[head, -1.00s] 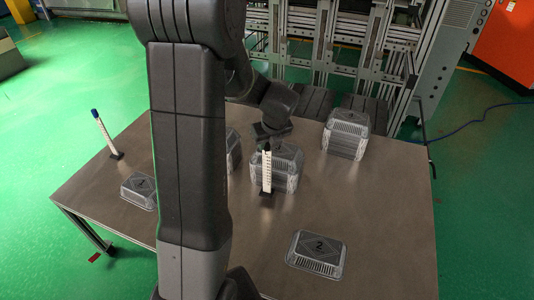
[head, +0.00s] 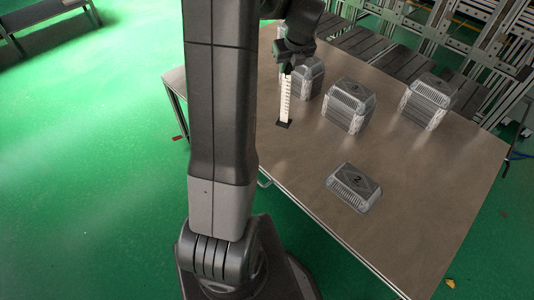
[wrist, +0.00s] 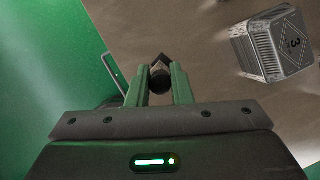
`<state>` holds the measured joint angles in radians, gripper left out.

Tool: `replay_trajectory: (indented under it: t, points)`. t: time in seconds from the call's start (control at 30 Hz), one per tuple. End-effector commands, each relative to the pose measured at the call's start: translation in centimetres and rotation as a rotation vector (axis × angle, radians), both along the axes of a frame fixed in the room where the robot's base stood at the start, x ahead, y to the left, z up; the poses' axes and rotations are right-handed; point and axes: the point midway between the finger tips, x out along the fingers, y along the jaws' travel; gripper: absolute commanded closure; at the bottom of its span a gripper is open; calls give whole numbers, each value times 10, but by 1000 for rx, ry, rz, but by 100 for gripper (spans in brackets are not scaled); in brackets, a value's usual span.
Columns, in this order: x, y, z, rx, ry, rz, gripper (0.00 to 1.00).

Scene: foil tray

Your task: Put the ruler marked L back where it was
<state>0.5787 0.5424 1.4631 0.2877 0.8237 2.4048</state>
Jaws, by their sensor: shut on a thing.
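My gripper (head: 286,62) is shut on the top of a white ruler (head: 285,98) with a dark square foot (head: 283,124). The ruler hangs nearly upright in the head view; I cannot tell whether its foot touches the table. No letter L can be read on it. In the wrist view my gripper (wrist: 160,92) has its green-tinted fingers around a dark round end (wrist: 160,80), with a dark corner of the foot beyond it. The other ruler, with a blue top, is not visible in the head view now.
On the brown table (head: 420,195) a foil tray marked 2 (head: 355,187) lies near the front. Foil stacks stand behind it: one in the middle (head: 348,108), one at right (head: 426,104), one partly behind my gripper (head: 312,78). A stack marked 3 (wrist: 272,48) shows in the wrist view.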

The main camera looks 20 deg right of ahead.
Motion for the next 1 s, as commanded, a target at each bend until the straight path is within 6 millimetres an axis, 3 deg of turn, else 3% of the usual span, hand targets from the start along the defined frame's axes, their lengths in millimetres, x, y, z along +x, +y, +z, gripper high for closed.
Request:
replay_trajectory:
  t: [0.07,0.3,0.57,0.73,1.0]
  points:
    - [4,1,-4,-1,0,4,100]
    - [4,2,-48,1,2,5,100]
    - [5,2,-70,-1,-1,4,100]
    - [4,2,-95,0,1,4,100]
    - [5,2,-100,-1,-2,4,100]
